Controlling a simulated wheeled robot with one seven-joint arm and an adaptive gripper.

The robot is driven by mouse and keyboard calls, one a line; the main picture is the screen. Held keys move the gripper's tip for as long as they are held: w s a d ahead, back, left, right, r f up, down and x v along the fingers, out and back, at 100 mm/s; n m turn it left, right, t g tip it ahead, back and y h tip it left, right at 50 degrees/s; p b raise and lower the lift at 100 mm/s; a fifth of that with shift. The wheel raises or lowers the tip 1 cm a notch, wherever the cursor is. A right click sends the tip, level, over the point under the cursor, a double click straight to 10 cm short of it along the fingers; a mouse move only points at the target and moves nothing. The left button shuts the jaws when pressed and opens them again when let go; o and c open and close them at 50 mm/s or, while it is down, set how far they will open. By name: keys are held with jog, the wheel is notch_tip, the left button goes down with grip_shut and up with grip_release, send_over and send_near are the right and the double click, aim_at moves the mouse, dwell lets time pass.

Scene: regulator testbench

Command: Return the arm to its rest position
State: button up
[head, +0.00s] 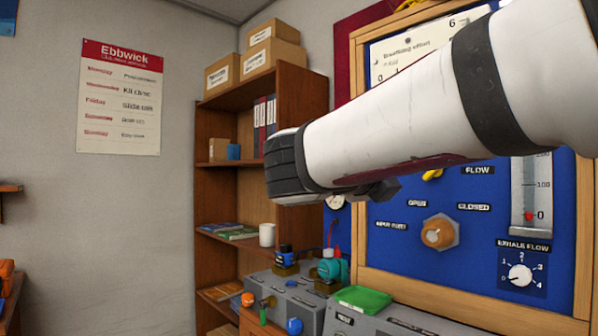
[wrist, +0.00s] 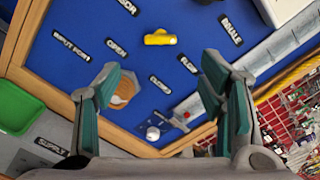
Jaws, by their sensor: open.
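My arm (head: 400,135) reaches in from the upper right of the head view, across the front of the blue test panel (head: 400,232). My gripper is hidden behind the arm's dark end in the head view. In the wrist view my gripper (wrist: 160,75) is open, with its two teal fingers apart and nothing between them. Beyond the fingers is the panel, with an orange-brown knob (wrist: 125,88) near the left finger and a yellow handle (wrist: 160,39) above the gap. The knob (head: 439,232) also shows in the head view, on a hexagonal base.
A grey bench unit (head: 285,300) with fittings stands below the panel, and a green tray (head: 362,299) sits beside it. A wooden shelf (head: 215,180) with boxes stands behind on the left.

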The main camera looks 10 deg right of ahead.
dwell(0.3)
jog(key=w+a+n+t+y, duration=0.3)
jog(key=a+n+t+y, duration=0.75)
jog(key=n, duration=0.85)
jog(key=s+a+f+n+g+y, duration=0.2)
jog(key=f+n+g+y, duration=0.1)
jog(key=f+n+y, duration=0.15)
jog(key=s+a+f+n+g+y, duration=0.3)
jog(key=f+n, duration=0.2)
jog(key=f, duration=0.1)
jog(key=s+d+f+n+g+h, duration=0.1)
jog(key=s+d+f+n+g, duration=0.25)
jog(key=s+f, duration=0.5)
jog(key=s+d+f+n+g+h, duration=0.1)
jog(key=s+d+f+n+g, duration=0.2)
jog(key=s+f+g, duration=0.5)
jog(key=s+d+f+n+g+h, duration=0.1)
jog(key=s+d+f+n+g, duration=0.15)
jog(key=s+f, duration=0.7)
notch_tip(320, 180, up, 22)
jog(key=s+t+p, duration=0.2)
jog(key=t+p, duration=0.1)
jog(key=p, duration=1.4)
jog(key=shift+s+n+t, duration=0.35)
jog(key=shift+s+n, duration=0.05)
jog(key=shift+n, duration=0.05)
